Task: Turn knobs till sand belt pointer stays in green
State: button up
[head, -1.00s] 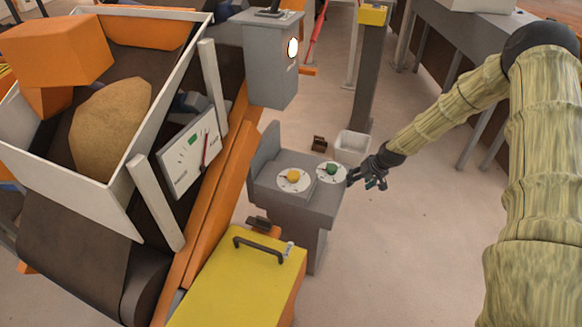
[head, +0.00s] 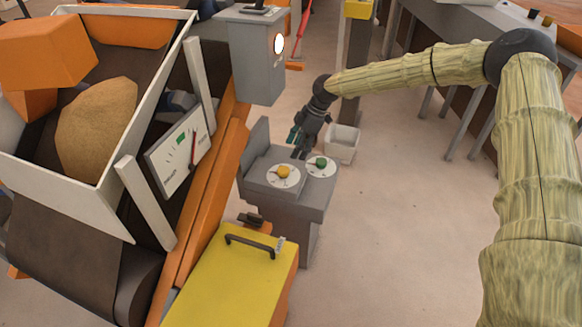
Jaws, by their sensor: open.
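A grey pedestal (head: 308,200) carries two knobs on white dials. The yellow knob (head: 284,172) is on the left and the green knob (head: 320,162) on the right. My gripper (head: 299,149) points down, open and empty, above the pedestal's far edge, behind the knobs. It seems apart from both. The white gauge (head: 168,175) on the belt's side has a green mark (head: 181,141). Its red pointer (head: 194,152) stands to the right of that mark, outside the green. A sand heap (head: 97,130) sits on the dark belt (head: 60,245) inside a white frame.
A grey post box (head: 257,60) with a lit white lamp (head: 279,44) stands behind the pedestal. A yellow cabinet (head: 225,285) with a dark handle is in front. A white bin (head: 342,145) stands behind the pedestal. The floor to the right is open.

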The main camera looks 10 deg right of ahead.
aim_at(284, 170)
jog(key=shift+n, duration=0.6)
jog(key=shift+a+p+x, duration=0.15)
jog(key=shift+p+x, duration=0.1)
jog(key=shift+x, duration=2.2)
jog(key=shift+a+p+x, duration=0.15)
jog(key=shift+p+x, duration=0.05)
jog(key=shift+x, duration=2.3)
jog(key=shift+r, duration=0.15)
jog(key=c, duration=1)
